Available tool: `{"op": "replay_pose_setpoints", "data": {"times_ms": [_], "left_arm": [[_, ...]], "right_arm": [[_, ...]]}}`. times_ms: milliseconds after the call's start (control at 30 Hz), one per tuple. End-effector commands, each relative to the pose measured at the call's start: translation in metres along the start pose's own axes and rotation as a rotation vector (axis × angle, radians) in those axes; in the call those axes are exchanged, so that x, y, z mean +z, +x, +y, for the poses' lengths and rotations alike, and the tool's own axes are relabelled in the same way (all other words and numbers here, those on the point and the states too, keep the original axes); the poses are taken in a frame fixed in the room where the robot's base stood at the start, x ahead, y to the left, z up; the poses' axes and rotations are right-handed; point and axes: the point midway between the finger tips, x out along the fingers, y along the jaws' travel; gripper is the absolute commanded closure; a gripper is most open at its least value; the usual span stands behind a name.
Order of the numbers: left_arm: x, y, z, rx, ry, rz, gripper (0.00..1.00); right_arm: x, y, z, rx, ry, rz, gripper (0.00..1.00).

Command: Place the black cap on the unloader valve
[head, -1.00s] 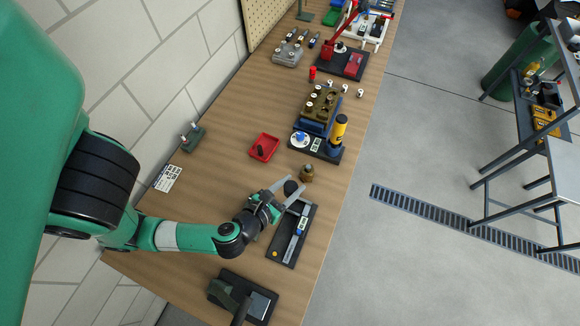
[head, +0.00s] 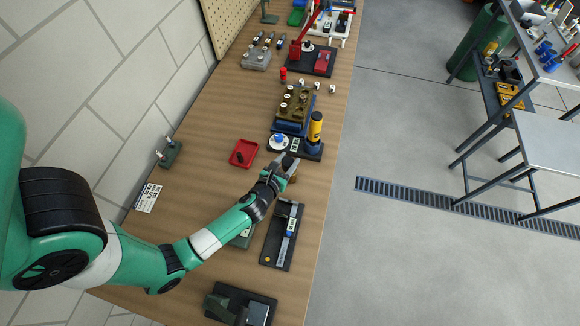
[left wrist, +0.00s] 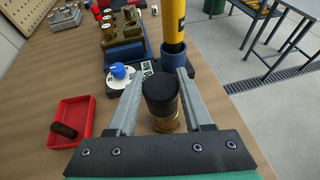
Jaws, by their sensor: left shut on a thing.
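My left gripper (head: 288,166) is shut on the black cap (left wrist: 160,87), which sits between its two fingers in the left wrist view. The brass unloader valve (left wrist: 166,122) stands on the bench directly below the cap and lines up with it there. I cannot tell whether the cap rests on the valve or is just above it. My right gripper is not in view.
A red tray (head: 234,160) with a dark piece lies to the left. A dark base with a yellow-and-black cylinder (head: 315,130) stands just beyond the gripper. A black tray with a caliper-like tool (head: 270,247) lies nearer.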

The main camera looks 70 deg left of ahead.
Motion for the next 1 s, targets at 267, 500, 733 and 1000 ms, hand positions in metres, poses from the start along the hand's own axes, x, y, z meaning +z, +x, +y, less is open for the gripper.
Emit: {"op": "replay_pose_setpoints", "data": {"times_ms": [267, 500, 733, 1000], "left_arm": [[-0.008, 0.015, -0.001, 0.000, -0.001, -0.001, 1.00], [-0.041, 0.032, -0.001, -0.001, 0.000, 0.001, 1.00], [-0.038, 0.031, -0.001, -0.001, -0.001, -0.001, 1.00], [-0.040, 0.032, -0.001, -0.001, -0.001, -0.001, 0.23]], "right_arm": [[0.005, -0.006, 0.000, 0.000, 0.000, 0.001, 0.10], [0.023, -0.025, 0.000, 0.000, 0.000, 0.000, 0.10], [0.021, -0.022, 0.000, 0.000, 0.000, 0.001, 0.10], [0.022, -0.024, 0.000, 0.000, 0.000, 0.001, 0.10]]}}
